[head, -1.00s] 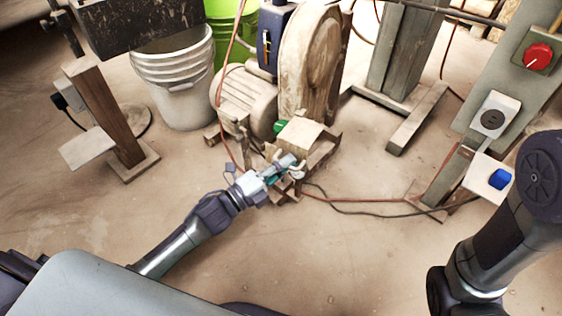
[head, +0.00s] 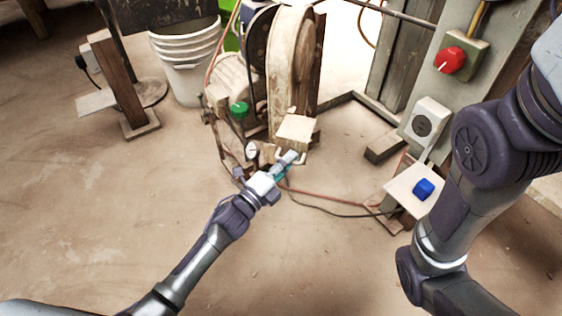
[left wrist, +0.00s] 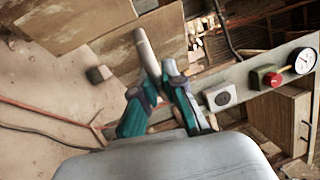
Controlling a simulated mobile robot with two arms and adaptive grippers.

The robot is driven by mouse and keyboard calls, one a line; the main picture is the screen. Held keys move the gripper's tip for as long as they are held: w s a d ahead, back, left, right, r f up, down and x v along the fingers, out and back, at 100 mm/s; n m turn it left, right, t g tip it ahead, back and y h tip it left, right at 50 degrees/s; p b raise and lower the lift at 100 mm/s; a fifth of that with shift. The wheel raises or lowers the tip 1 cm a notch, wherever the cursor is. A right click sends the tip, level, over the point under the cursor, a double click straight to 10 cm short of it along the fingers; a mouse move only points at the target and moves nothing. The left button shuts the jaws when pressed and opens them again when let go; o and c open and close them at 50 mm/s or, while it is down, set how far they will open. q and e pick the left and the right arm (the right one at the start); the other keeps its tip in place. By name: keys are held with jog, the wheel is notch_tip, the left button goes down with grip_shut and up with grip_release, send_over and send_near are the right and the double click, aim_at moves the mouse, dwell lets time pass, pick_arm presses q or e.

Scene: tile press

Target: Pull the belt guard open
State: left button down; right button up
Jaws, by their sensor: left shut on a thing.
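The belt guard (head: 290,75) is a tall, worn, cream-coloured cover with a rounded top, standing beside the motor in the head view. A pale block (head: 296,128) is at its lower front, with a light handle (head: 300,155) just below it. My left gripper (head: 288,162) is shut on the handle. In the left wrist view, the teal fingers of my left gripper (left wrist: 158,80) close around a grey bar (left wrist: 146,48). The fingers hide part of the handle. My right arm is at the right of the head view, with its gripper out of view.
The motor (head: 228,80), a green knob (head: 238,108) and a small gauge (head: 252,149) are left of the guard. A white bucket (head: 188,70) is behind.

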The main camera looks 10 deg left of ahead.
pick_arm(q)
jog(key=shift+d, duration=0.2)
jog(key=c, duration=1.2)
grip_release()
jog(key=shift+s+a, duration=0.1)
jog(key=shift+a, duration=0.05)
jog(key=v, duration=1.1)
jog(key=shift+s+a+f, duration=0.15)
jog(key=shift+s, duration=0.15)
